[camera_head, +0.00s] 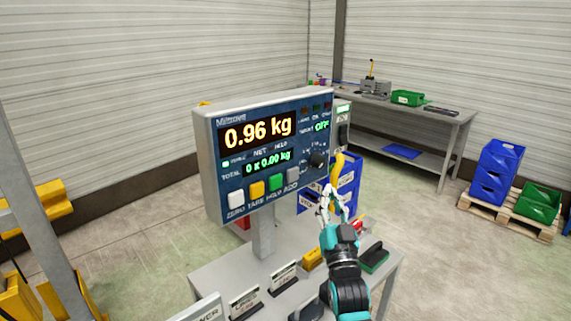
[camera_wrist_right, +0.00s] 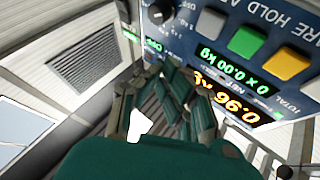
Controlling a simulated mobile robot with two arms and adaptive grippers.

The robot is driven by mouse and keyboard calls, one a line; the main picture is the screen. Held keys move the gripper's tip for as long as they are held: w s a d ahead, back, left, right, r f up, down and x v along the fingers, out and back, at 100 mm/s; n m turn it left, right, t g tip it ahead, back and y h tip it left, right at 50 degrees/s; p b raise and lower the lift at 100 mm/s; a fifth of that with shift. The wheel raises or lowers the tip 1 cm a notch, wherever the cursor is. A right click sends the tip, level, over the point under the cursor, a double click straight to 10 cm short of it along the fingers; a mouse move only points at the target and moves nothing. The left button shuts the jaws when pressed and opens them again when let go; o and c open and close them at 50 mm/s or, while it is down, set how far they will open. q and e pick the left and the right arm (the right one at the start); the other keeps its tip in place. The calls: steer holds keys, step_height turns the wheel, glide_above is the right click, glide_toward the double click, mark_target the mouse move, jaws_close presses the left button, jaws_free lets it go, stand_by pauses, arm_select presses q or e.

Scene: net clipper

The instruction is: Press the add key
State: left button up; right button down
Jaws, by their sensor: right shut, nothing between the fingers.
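The blue-faced weighing indicator (camera_head: 215,185) stands on a post and reads 0.96 kg, with "0 x 0.00 kg" on the total line. Its bottom row has white, yellow, green and grey keys. The grey add key (camera_head: 292,174) is the rightmost, above the ADD label. In the right wrist view the panel is upside down, with the add key (camera_wrist_right: 210,22) beside the green hold key (camera_wrist_right: 247,40). My right gripper (camera_head: 333,198) is shut and empty, right of and below the add key, apart from it. My left gripper is not in view.
Below the indicator is a grey bench (camera_head: 215,275) with small label stands, a yellow item and a green item (camera_head: 374,258). A round knob (camera_head: 318,158) sits on the panel right of the keys. Blue crates (camera_head: 345,190) stand behind my right gripper.

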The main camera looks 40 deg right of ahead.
mark_target(293, 175)
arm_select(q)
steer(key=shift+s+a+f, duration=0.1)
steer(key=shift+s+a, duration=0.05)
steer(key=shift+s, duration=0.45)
arm_select(e)
steer(key=shift+s+d+r+h, duration=0.2)
steer(key=shift+d+r+h, duration=0.05)
steer(key=shift+r+h, duration=0.1)
arm_select(q)
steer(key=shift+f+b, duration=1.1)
steer(key=shift+b, duration=0.05)
arm_select(e)
steer(key=w, duration=0.9)
steer(key=shift+a, duration=0.4)
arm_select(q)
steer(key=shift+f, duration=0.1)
arm_select(e)
steer(key=shift+w, duration=0.35)
